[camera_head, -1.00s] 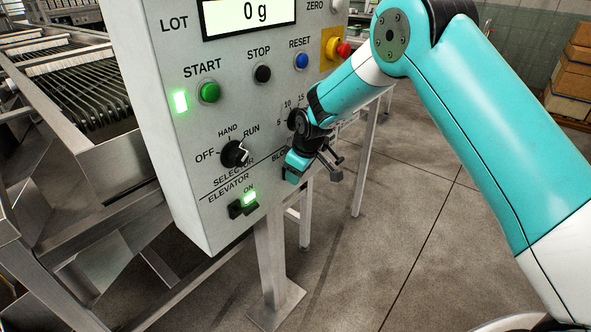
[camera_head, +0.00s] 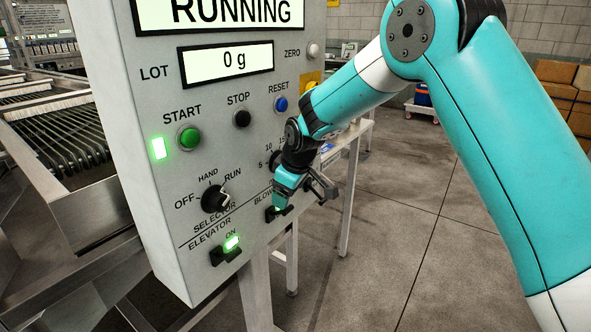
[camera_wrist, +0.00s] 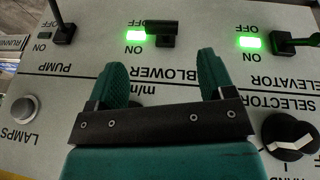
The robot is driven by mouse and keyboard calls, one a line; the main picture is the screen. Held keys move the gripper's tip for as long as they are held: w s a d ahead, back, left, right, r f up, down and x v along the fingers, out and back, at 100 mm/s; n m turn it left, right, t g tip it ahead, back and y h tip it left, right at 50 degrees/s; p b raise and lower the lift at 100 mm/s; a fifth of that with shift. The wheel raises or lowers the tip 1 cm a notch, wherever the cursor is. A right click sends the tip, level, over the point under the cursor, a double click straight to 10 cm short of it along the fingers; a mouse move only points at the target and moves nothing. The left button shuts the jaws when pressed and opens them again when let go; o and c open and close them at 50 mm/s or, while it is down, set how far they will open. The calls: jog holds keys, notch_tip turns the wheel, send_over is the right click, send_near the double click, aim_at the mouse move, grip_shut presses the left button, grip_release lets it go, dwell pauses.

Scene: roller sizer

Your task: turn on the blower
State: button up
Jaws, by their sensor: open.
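The BLOWER switch (camera_wrist: 163,32) is a black lever on the grey control panel (camera_wrist: 40,85), upside down in the wrist view. The green lamp (camera_wrist: 137,36) beside it, at its ON mark, is lit. My gripper (camera_wrist: 161,75) is open, its two teal fingers apart over the BLOWER label, with nothing between them. The switch lies just beyond the fingertips, with no contact visible. In the head view my gripper (camera_head: 303,190) is at the panel's lower right, partly hiding the blower switch (camera_head: 275,215).
The ELEVATOR switch (camera_head: 226,254) and its lit green lamp (camera_head: 232,242) are to the left. The PUMP switch (camera_wrist: 63,25) shows in the wrist view. The selector knob (camera_head: 215,198) is above the elevator switch. The display (camera_head: 222,12) reads RUNNING. Open floor (camera_head: 400,240) lies right.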

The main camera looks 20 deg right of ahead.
jog(key=v, duration=0.9)
jog(key=shift+b, duration=0.3)
jog(key=s+a+r+m+g+y, duration=0.1)
jog(key=s+r+g, duration=0.1)
jog(key=s, duration=1.5)
jog(key=s+a+r+m+g+y+p, duration=0.1)
jog(key=s+a+r, duration=0.1)
jog(key=s, duration=1.5)
jog(key=shift+g+y, duration=0.4)
jog(key=shift+s+r, duration=0.1)
